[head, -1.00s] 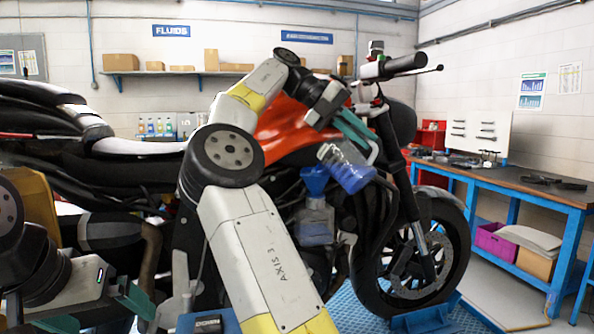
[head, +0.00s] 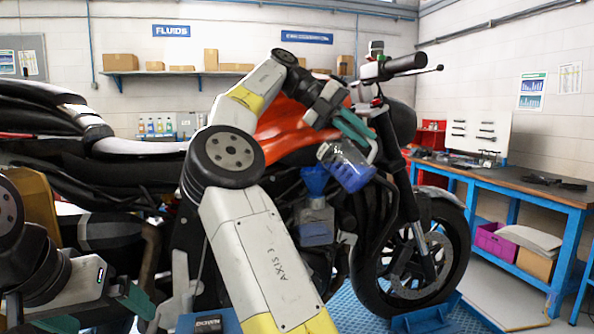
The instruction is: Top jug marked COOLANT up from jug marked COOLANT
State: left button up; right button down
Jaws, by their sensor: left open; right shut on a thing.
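My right gripper (head: 362,140) is shut on a clear jug (head: 347,167) with blue liquid in it. The jug is strongly tilted, beside the bike's front fork. Its marking is too small to read. Just below and left of it is a blue funnel (head: 314,180), which stands in the top of a second clear jug (head: 317,220). This lower jug is upright and has blue liquid in its lower part; no marking is legible on it. I cannot tell whether liquid is flowing between them. My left gripper (head: 95,306) is open and empty at the lower left.
A motorcycle with an orange tank (head: 285,128) fills the middle, close behind both jugs. Small bottles (head: 155,126) stand at the back under a shelf of boxes (head: 122,62). A blue workbench (head: 500,180) with tools is at the right.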

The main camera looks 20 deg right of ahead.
aim_at(369, 167)
jog(key=shift+w+a+r+g+h, duration=0.2)
jog(key=shift+w+r+g+h, duration=0.15)
jog(key=shift+r, duration=0.3)
dwell(2.4)
jog(key=shift+s+d+f+t+y, duration=0.2)
jog(key=shift+s+f+t+y, duration=0.15)
jog(key=shift+f, duration=0.25)
jog(key=shift+s+d+f+t+y, duration=0.2)
jog(key=shift+s+f+t, duration=0.2)
jog(key=shift+f, duration=0.15)
jog(key=shift+s+d+f+m+t+y, duration=0.15)
jog(key=shift+s+f+t+y, duration=0.1)
jog(key=shift+f+t, duration=0.2)
jog(key=shift+s+d+f+m+t+y, duration=0.1)
jog(key=shift+f+m+t+y, duration=0.1)
jog(key=shift+f+t+y, duration=0.25)
jog(key=shift+s+d+f+m+t+y, duration=0.1)
jog(key=shift+s+f+m+t, duration=0.15)
jog(key=shift+f, duration=0.3)
jog(key=shift+r, duration=0.1)
jog(key=s+d+r+m+t+y, duration=0.1)
jog(key=s+d+r+t+y, duration=0.2)
jog(key=s, duration=0.5)
jog(key=d+r+t, duration=0.1)
jog(key=r+t, duration=0.1)
jog(key=shift+t, duration=0.35)
